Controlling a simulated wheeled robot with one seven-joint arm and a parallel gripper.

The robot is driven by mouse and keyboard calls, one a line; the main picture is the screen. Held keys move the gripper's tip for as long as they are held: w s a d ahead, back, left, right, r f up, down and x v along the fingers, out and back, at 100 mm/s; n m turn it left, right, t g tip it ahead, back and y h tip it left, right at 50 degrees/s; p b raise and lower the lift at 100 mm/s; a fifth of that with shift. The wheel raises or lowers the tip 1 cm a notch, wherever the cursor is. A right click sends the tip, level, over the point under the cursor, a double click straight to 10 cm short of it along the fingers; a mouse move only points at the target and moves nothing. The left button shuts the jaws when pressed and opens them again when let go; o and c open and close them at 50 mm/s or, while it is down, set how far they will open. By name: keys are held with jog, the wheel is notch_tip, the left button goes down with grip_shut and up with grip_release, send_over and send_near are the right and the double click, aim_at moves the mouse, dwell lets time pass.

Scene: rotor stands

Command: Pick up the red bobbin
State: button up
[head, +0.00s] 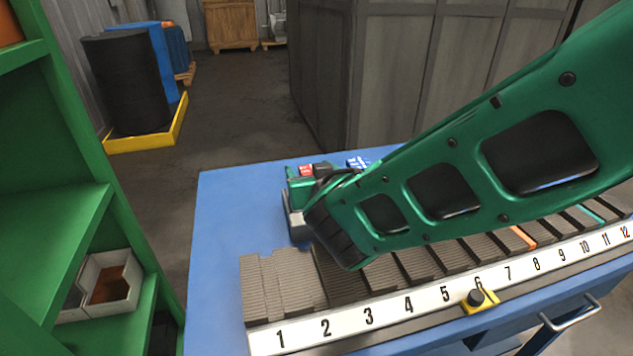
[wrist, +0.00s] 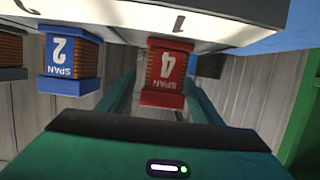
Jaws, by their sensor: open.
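The red bobbin (wrist: 164,70), marked "4 SPAN", shows in the wrist view with brown winding between its red ends, just below a white ledge. My gripper (wrist: 160,88) is open, with one green finger on each side of the red bobbin. I cannot tell whether either finger touches it. In the head view my arm reaches down to the far left of the blue table, and its own links hide most of the grip area. A small red patch (head: 306,170) shows there beside the wrist, too small to identify.
A blue bobbin (wrist: 72,65), marked "2 SPAN", stands left of the red one in the wrist view, with a dark one farther left. In the head view, grey ribbed blocks (head: 285,283) line a numbered white strip (head: 390,308) on the blue table (head: 222,215). Green shelves (head: 60,225) stand left.

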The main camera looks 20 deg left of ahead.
jog(key=shift+x, duration=0.8)
jog(key=shift+c, duration=0.3)
jog(key=c, duration=1.3)
jog(key=shift+r, duration=0.1)
